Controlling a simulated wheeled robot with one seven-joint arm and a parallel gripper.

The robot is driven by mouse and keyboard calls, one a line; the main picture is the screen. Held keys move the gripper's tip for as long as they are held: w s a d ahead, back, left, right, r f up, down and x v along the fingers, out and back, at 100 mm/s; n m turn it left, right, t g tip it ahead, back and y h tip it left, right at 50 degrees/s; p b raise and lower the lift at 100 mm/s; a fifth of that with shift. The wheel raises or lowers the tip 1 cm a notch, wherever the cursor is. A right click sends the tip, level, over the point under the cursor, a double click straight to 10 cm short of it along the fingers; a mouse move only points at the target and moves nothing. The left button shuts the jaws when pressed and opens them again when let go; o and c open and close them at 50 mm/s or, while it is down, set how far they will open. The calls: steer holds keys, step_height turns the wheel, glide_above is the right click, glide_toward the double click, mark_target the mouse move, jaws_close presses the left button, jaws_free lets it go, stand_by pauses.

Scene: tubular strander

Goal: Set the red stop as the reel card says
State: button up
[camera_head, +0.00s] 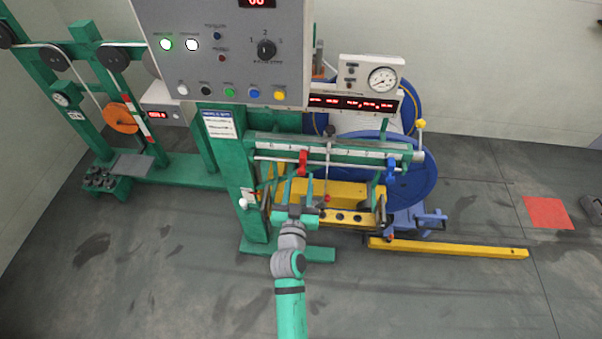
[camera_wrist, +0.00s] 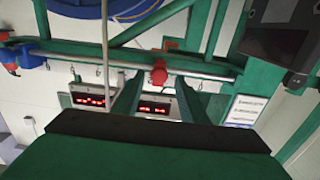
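The red stop (camera_head: 302,163) sits on the horizontal rod below the pale scale bar (camera_head: 340,148), left of the blue stop (camera_head: 390,173). My gripper (camera_head: 299,188) is just below the red stop in the head view, its fingers spread. In the wrist view my gripper (camera_wrist: 157,92) is open and empty, and the red stop (camera_wrist: 158,73) shows between and just beyond the fingertips. I cannot tell whether they touch it. A white printed card (camera_head: 219,124) hangs on the green post; it also shows in the wrist view (camera_wrist: 245,110). Its text is too small to read.
A grey control panel (camera_head: 225,50) with buttons and a dial overhangs the left side. A blue reel (camera_head: 410,185) stands behind the rod. A yellow beam (camera_head: 450,248) lies on the floor at right.

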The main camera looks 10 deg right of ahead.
steer(key=v, duration=0.7)
stand_by(0.5)
steer(key=s+a+f+n+y, duration=0.1)
steer(key=s+a+f+y, duration=0.1)
steer(key=s+a, duration=0.45)
steer(key=s+a+f+n+y, duration=0.1)
steer(key=s+a+f+y, duration=0.15)
steer(key=s, duration=0.75)
steer(key=s+r+n+y, duration=0.1)
steer(key=s+r, duration=0.1)
steer(key=s, duration=0.6)
steer(key=s+a+r+n+g, duration=0.1)
steer(key=s+r, duration=0.1)
steer(key=s, duration=0.7)
steer(key=shift+s+a+r+g+y, duration=0.25)
steer(key=shift+s+r+g+y, duration=0.05)
steer(key=shift+r+y, duration=0.1)
